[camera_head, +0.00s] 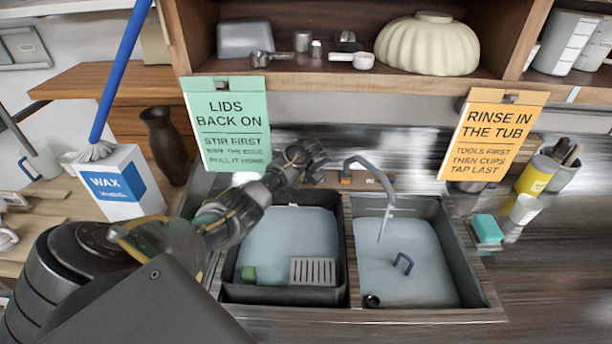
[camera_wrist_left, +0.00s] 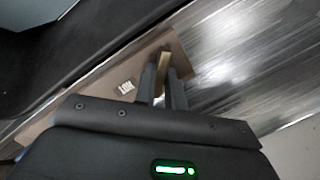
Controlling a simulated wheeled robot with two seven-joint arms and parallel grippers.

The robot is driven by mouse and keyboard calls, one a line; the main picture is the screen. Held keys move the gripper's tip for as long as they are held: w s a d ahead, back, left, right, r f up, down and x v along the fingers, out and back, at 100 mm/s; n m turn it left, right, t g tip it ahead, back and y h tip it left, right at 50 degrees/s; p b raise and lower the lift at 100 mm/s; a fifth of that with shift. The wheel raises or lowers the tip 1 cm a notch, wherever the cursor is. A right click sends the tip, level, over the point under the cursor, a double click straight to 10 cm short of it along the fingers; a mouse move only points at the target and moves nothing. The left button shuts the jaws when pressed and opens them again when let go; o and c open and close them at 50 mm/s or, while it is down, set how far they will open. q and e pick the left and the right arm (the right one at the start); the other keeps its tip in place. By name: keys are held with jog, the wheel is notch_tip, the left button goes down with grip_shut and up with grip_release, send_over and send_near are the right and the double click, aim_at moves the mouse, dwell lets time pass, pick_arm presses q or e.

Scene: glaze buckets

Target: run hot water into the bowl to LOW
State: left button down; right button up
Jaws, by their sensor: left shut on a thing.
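The sink has a left basin (camera_head: 290,240) and a right basin (camera_head: 410,265), both pale blue-grey inside. A grey tap spout (camera_head: 372,168) curves over the right basin, with a thin pale streak like running water below its end. My left gripper (camera_head: 312,158) is at the back of the sink, left of the spout. In the left wrist view its fingers (camera_wrist_left: 164,82) are shut on a small brass tap handle (camera_wrist_left: 164,62). A small label (camera_wrist_left: 126,88) beside it is too blurred to read surely. I cannot make out a level mark. My right gripper is not in view.
A grey slotted rack (camera_head: 313,271) and green block (camera_head: 249,273) are in the left basin. An upturned cream ribbed bowl (camera_head: 428,45) is on the shelf. A wax box (camera_head: 116,183) stands left.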

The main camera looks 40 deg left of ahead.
pick_arm(q)
jog(key=m, duration=0.4)
jog(key=shift+y, duration=0.4)
jog(key=shift+d+m+t, duration=0.15)
jog(key=shift+m+t, duration=0.15)
jog(key=shift+m, duration=1.4)
jog(key=shift+f, duration=0.1)
jog(key=c, duration=1.5)
grip_release()
jog(key=shift+o, duration=0.2)
jog(key=shift+d, duration=0.1)
jog(key=v, duration=1)
jog(key=shift+s+d+r+p, duration=0.2)
jog(key=shift+d+r+p, duration=0.05)
jog(key=shift+p, duration=0.05)
